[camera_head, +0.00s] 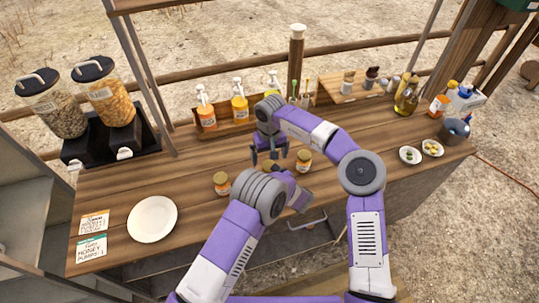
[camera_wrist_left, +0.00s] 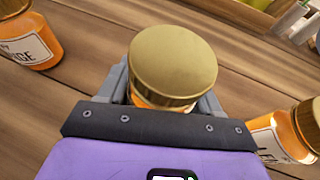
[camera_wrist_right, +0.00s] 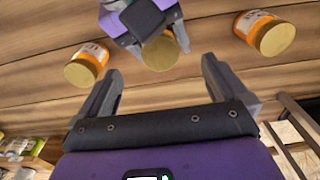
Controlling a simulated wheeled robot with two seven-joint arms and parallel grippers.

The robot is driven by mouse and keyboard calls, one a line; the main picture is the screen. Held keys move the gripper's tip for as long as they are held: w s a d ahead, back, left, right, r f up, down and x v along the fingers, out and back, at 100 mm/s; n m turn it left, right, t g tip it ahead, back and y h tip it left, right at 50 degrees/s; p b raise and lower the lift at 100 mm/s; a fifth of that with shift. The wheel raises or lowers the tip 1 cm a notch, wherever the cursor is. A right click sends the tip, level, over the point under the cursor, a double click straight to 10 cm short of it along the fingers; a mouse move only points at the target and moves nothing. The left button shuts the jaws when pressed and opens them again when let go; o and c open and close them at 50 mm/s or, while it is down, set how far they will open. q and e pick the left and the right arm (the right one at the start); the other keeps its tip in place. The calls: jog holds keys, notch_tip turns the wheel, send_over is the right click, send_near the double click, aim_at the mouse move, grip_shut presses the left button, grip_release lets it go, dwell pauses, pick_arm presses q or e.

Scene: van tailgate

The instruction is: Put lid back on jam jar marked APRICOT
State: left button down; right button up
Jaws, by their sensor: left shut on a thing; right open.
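A jar with orange contents and a gold lid (camera_wrist_left: 172,62) is between the fingers of my left gripper (camera_head: 297,197), which is shut on it. The lid is on top of this jar; I cannot tell how firmly it sits, and the jar's label is hidden. The same lid shows in the right wrist view (camera_wrist_right: 160,52). My right gripper (camera_head: 269,158) is open and empty, above the counter just beyond the left one. A lidded jar (camera_head: 221,184) stands to the left and another (camera_head: 304,160) to the right. Their labels are only partly readable; I cannot make out APRICOT.
A white plate (camera_head: 152,219) and two cards (camera_head: 91,238) lie on the left of the counter. Pump bottles (camera_head: 239,106) stand in a wooden rack at the back. Two dispensers (camera_head: 108,92) stand at the back left. Small bowls (camera_head: 410,155) are at the right.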

notch_tip(320, 180, up, 12)
dwell(0.6)
jog(key=shift+s+d, duration=0.1)
pick_arm(q)
jog(key=shift+c, duration=0.6)
grip_release()
jog(key=v, duration=0.7)
jog(key=shift+s+d+r, duration=0.1)
jog(key=shift+s+d, duration=0.05)
jog(key=shift+s, duration=0.05)
